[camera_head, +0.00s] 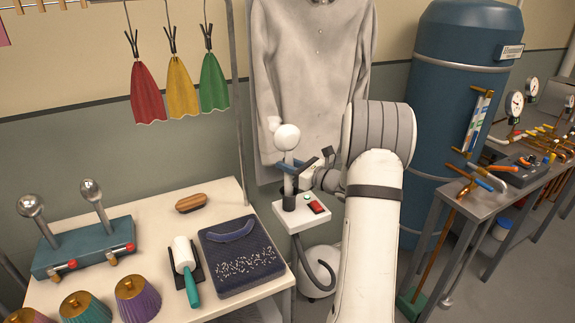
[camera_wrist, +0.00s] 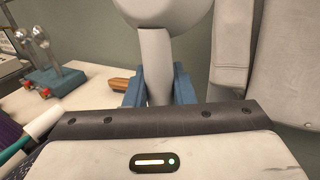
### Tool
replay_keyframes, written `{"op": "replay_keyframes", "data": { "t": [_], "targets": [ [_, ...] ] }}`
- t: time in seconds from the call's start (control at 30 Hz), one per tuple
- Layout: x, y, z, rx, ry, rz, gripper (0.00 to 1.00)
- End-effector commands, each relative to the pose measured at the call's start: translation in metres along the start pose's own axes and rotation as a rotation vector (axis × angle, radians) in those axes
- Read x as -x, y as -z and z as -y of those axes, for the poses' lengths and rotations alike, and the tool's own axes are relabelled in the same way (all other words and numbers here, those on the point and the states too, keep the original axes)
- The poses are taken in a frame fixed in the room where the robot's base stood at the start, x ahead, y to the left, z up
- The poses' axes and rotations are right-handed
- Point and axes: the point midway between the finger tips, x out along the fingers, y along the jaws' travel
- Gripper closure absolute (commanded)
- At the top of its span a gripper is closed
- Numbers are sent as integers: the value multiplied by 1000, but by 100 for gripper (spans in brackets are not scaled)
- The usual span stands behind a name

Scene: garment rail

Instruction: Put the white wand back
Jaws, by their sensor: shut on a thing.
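The white wand (camera_head: 287,138) has a round white head and a pale grey shaft and stands upright in the head view. My gripper (camera_head: 291,167) is shut on its shaft just below the head. In the wrist view the wand (camera_wrist: 155,55) rises between my gripper's two blue fingers (camera_wrist: 158,88).
A grey coat (camera_head: 320,80) hangs close behind the wand. The table (camera_head: 135,225) at the left holds a dark blue pad (camera_head: 240,262), a lint roller (camera_head: 184,265), a wooden brush (camera_head: 191,203) and a two-knobbed device (camera_head: 85,245). A metal bench (camera_head: 480,205) stands at the right.

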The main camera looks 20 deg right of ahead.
Motion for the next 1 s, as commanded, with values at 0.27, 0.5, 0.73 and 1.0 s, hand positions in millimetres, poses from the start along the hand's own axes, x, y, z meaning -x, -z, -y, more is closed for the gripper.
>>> {"op": "replay_keyframes", "data": {
  "t": [0.27, 0.5, 0.73, 1.0],
  "targets": [
    [0, 2, 0, 0, -1, 0, 61],
    [-1, 2, -1, 0, -1, -1, 56],
    [9, 1, 0, 0, 0, -1, 56],
    [67, 1, 0, 1, 3, 0, 56]
  ]
}}
